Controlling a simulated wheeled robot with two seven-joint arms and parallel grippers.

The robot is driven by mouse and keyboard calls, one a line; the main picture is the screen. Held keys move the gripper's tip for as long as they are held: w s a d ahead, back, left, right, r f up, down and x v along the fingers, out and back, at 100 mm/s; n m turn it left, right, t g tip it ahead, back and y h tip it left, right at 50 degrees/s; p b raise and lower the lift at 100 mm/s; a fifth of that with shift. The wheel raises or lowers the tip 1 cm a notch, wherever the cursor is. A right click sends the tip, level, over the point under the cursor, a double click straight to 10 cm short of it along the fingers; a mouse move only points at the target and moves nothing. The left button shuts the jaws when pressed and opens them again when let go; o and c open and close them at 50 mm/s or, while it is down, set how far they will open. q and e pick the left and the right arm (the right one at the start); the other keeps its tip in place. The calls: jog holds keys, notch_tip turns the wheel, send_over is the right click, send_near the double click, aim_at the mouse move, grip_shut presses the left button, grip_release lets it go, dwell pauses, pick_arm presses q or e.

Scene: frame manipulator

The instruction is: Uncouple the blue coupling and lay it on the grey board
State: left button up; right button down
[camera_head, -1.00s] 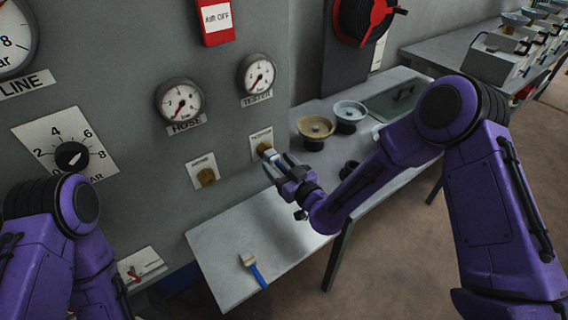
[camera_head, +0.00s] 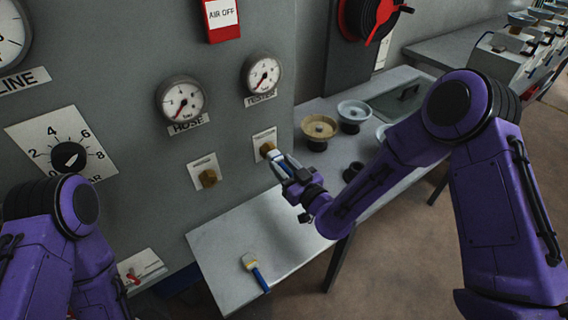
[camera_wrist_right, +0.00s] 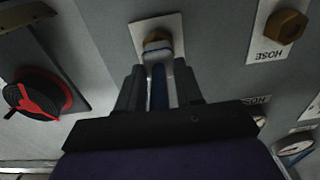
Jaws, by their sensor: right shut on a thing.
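The blue coupling (camera_wrist_right: 158,85), blue with a silver collar, is between the fingers of my right gripper (camera_wrist_right: 158,92) in the right wrist view. Its silver end overlaps the brass fitting (camera_wrist_right: 152,35) on a white plate; I cannot tell whether they still touch. In the head view my right gripper (camera_head: 279,164) is just right of and below the brass fitting (camera_head: 267,148) under the TESTER gauge. The fingers hide much of the coupling. A grey flat board (camera_head: 402,96) lies on the bench at the back; I cannot tell if it is the task's board. My left gripper is out of view.
A second brass fitting (camera_head: 208,178) is at left, under the HOSE gauge (camera_head: 181,101). A blue-handled brush (camera_head: 257,273) lies on the bench (camera_head: 222,246), whose front part is otherwise mostly bare. Bowls (camera_head: 319,127) and a dark ring (camera_head: 352,171) stand farther right.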

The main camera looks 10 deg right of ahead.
aim_at(291, 172)
jog(key=shift+w+d+r, duration=0.1)
jog(key=shift+s+d+f, duration=0.15)
jog(key=shift+s+f, duration=0.15)
jog(key=shift+s, duration=0.1)
jog(key=shift+s+d+b, duration=0.3)
jog(key=shift+s+b, duration=0.1)
jog(key=shift+s, duration=0.25)
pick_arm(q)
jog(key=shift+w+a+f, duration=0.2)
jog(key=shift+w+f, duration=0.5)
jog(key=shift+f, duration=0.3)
pick_arm(e)
jog(key=shift+s, duration=0.35)
jog(key=shift+d, duration=0.1)
